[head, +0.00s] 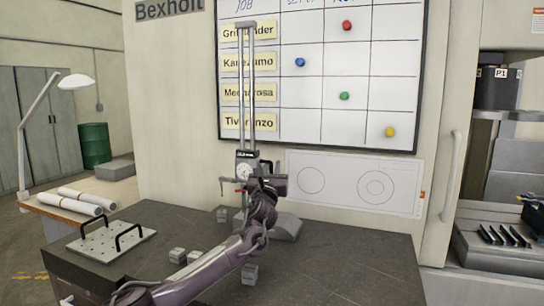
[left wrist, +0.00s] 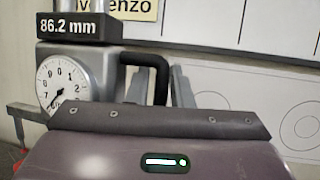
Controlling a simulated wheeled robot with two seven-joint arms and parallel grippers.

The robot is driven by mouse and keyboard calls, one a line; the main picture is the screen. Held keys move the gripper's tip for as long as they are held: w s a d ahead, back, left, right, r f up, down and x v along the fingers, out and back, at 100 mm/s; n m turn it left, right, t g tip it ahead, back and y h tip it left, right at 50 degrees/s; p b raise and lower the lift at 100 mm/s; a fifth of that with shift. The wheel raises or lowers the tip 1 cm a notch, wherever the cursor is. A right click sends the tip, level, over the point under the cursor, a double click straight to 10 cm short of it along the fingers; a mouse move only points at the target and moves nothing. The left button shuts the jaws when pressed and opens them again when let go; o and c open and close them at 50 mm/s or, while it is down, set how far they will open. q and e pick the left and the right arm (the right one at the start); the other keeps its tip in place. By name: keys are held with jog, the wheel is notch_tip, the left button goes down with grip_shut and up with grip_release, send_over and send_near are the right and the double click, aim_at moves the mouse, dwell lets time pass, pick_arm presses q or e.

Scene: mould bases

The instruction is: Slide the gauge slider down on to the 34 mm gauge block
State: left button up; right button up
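The gauge stands at the back of the dark bench, with two tall posts and a grey base (head: 288,227). Its slider (head: 243,166) carries a dial and a thin arm reaching left. In the left wrist view the slider's display (left wrist: 72,27) reads 86.2 mm, above the dial (left wrist: 62,90). A black handle (left wrist: 157,68) projects from the slider's right side. My left gripper (head: 268,183) is at the slider's right, by the handle; its fingers and any contact are unclear. A small grey block (head: 222,215) stands below the slider's arm, apart from it; its marking is unreadable. My right gripper is out of view.
Other small blocks lie nearer on the bench, one (head: 177,255) left of my left arm and one (head: 250,273) right of it. A perforated plate (head: 100,248) with black handles lies at the left. The bench's right half (head: 350,265) is clear.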

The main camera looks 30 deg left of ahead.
pick_arm(q)
notch_tip(320, 180, up, 20)
jog(key=b, duration=0.1)
jog(key=shift+w+b, duration=0.15)
jog(key=shift+b, duration=0.25)
